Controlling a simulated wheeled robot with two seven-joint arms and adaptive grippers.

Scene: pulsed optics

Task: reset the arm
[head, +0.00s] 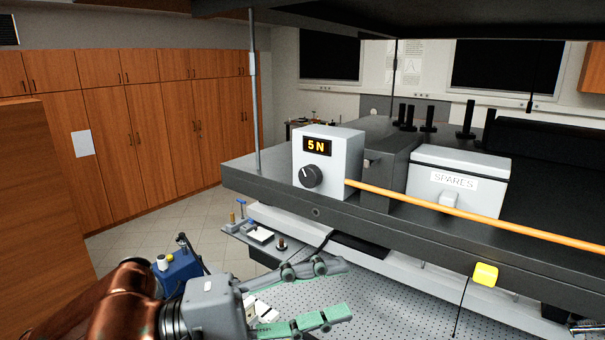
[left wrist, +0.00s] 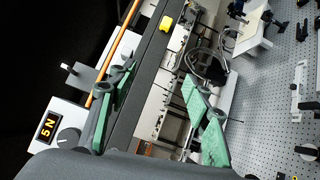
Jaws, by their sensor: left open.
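My left arm comes in from the lower left in the head view, with a copper-coloured link. My left gripper (head: 332,292) has its two green-and-grey fingers spread apart, with nothing between them. It is in front of the shelf's near edge, over the perforated optical table (head: 395,300). In the left wrist view the open fingers (left wrist: 160,80) frame the shelf edge and the gap below it. My right gripper cannot be made out in either view.
On the dark shelf (head: 385,205) stand a grey box with a dial reading 5 N (head: 327,160) and a white SPARES box (head: 455,182). An orange rod (head: 450,210) runs along it. Optics stand on the table below.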

